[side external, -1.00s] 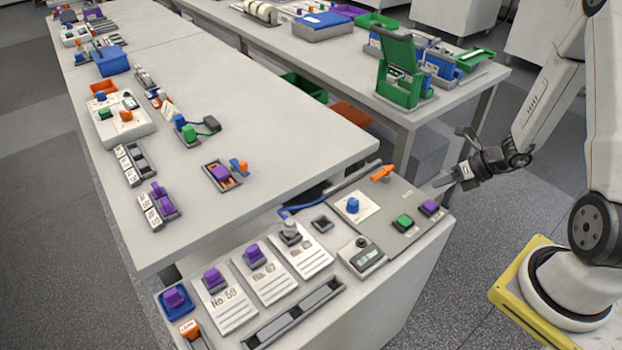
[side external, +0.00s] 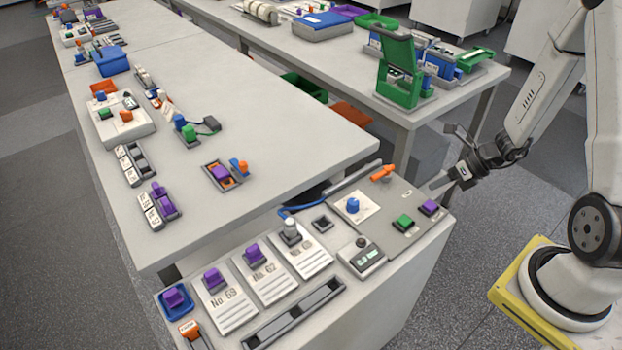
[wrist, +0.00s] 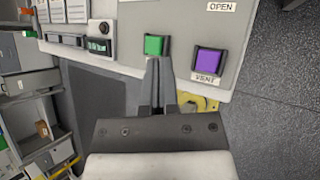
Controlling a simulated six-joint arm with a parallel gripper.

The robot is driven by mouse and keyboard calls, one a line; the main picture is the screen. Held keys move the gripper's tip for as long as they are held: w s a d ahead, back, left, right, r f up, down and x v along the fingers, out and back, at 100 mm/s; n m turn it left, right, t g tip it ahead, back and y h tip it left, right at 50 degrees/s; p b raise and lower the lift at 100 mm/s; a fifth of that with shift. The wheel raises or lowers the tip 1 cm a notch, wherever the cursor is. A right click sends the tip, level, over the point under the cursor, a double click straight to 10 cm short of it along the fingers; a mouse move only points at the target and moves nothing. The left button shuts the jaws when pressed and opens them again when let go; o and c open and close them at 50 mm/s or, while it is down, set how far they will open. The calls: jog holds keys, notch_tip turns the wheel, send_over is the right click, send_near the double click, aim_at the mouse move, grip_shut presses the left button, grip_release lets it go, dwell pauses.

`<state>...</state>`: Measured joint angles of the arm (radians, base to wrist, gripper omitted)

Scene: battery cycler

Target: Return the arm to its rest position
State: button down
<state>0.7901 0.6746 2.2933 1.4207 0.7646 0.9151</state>
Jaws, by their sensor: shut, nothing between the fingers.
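My gripper (side external: 443,180) is shut and empty. In the side external view it hangs in the air beside the right end of the panel (side external: 381,225), close to its edge. In the wrist view my gripper (wrist: 157,68) points toward the green button (wrist: 155,44) on the panel. The purple button (wrist: 209,61), with a VENT label under it, is to the right of the fingertips. In the side external view the green button (side external: 404,222) and the purple button (side external: 429,207) sit at the panel's right end.
The panel also carries a blue knob (side external: 353,206), an orange handle (side external: 383,173), a small display (side external: 366,257) and several purple-topped cards. A long table (side external: 270,130) stands behind it. Grey floor is free around my base.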

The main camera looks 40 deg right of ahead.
jog(key=s+a+r+n+g+h, duration=0.1)
jog(key=a+r+n+h, duration=0.2)
jog(key=n, duration=1.4)
jog(key=s+a+r+n+g+h, duration=0.1)
jog(key=a+r+n, duration=0.6)
jog(key=n, duration=1.1)
jog(key=a+g+h, duration=0.1)
jog(key=a, duration=0.2)
jog(key=shift+s+a+r+g+h, duration=0.2)
jog(key=shift+a+r+g+h, duration=0.1)
jog(key=shift+r+h, duration=0.1)
